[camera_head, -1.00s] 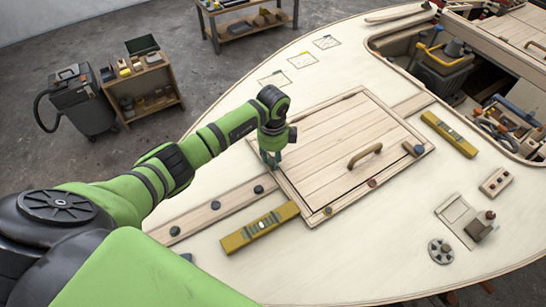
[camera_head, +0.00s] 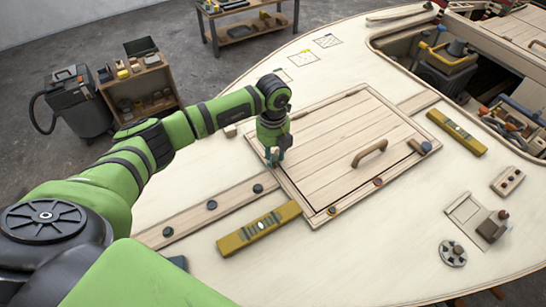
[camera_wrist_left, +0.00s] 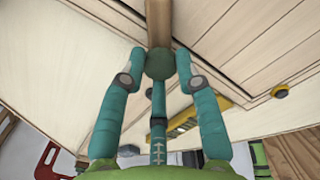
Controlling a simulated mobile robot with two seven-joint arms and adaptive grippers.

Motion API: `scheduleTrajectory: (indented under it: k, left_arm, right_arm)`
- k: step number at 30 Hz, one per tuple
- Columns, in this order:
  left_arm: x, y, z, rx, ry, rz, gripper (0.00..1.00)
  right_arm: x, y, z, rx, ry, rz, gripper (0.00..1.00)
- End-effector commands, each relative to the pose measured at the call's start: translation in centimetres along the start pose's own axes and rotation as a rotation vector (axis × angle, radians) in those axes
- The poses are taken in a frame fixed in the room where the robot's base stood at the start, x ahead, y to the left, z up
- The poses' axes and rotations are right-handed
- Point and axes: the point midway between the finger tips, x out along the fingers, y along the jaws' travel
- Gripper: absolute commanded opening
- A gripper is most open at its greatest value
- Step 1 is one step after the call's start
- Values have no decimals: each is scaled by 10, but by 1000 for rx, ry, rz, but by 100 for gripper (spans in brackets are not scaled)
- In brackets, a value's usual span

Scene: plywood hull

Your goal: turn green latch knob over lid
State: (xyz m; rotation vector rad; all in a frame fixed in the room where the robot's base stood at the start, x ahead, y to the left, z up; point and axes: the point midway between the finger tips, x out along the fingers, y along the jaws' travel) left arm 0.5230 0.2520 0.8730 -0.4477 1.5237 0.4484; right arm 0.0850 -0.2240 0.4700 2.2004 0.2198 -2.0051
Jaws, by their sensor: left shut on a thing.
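The wooden lid (camera_head: 330,130) lies closed in its frame on the pale hull deck, with a wooden handle (camera_head: 370,152). My left gripper (camera_head: 274,157) is at the lid frame's left side, pointing down. In the left wrist view its teal fingers (camera_wrist_left: 160,65) are shut on the round green latch knob (camera_wrist_left: 159,64). A wooden latch bar (camera_wrist_left: 159,22) runs from the knob toward the top of that view; I cannot tell how far it reaches over the lid. In the head view the gripper hides the knob. My right gripper is not in view.
A yellow level (camera_head: 258,228) lies just left of the lid's front corner, another (camera_head: 457,132) beyond its right side. Dark (camera_head: 332,210), red (camera_head: 378,182) and blue (camera_head: 426,147) knobs line the lid's near edge. An open hatch with tools (camera_head: 440,65) is at the upper right.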

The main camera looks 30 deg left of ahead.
Motion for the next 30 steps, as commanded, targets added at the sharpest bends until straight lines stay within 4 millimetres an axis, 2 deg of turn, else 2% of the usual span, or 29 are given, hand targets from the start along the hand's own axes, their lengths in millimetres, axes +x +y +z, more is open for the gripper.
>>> scheduleTrajectory:
  k: [1, 15, 22, 30]
  left_arm:
    - [4, 0, 0, 47, -2, 2, 0]
    - [4, 0, 0, 457, -1, 0, 0]
    - [3, 0, 0, 588, 0, 1, 0]
    - [1, 0, 0, 660, 1, 0, 0]
  right_arm:
    - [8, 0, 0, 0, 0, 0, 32]
    - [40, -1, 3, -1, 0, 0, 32]
    - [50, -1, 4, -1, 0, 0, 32]
    - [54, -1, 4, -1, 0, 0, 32]
